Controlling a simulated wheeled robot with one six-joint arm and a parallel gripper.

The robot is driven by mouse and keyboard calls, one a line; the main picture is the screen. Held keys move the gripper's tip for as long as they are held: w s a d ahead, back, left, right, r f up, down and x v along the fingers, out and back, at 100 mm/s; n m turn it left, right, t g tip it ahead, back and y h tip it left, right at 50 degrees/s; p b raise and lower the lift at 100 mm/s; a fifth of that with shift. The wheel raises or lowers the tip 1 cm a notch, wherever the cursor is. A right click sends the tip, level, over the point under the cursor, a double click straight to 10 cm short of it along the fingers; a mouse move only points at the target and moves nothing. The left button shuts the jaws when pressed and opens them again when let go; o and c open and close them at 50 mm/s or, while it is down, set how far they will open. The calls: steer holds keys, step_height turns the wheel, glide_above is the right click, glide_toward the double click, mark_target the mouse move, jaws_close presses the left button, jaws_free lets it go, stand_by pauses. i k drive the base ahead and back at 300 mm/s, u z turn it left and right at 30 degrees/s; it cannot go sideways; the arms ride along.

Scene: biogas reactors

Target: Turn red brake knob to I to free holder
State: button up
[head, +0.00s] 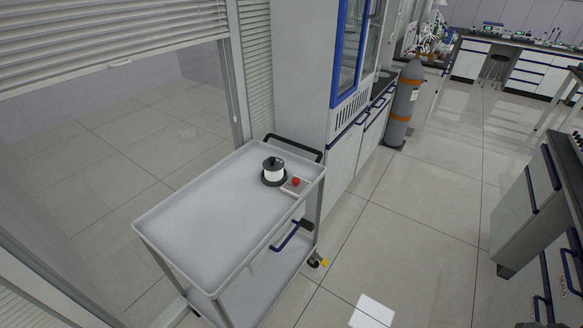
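A small red knob (296,181) sits on a light plate (292,188) at the far right corner of a grey trolley. Its marks and its setting are too small to read. Beside it, to the left, stands a round black holder (274,180) with a white, black-topped cylinder (273,167) upright in it. My gripper is not in view.
The trolley (190,205) has a raised rim, a bare top otherwise, and a black handle (292,148) at its far end. A white cabinet (345,160) stands just behind it. A grey gas cylinder (403,105) stands further back. Open tiled floor lies to the right.

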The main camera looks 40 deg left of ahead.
mark_target(296, 181)
steer(key=u, duration=0.8)
steer(key=i, duration=1)
steer(key=u, duration=1.5)
steer(key=i, duration=0.4)
steer(key=u, duration=0.25)
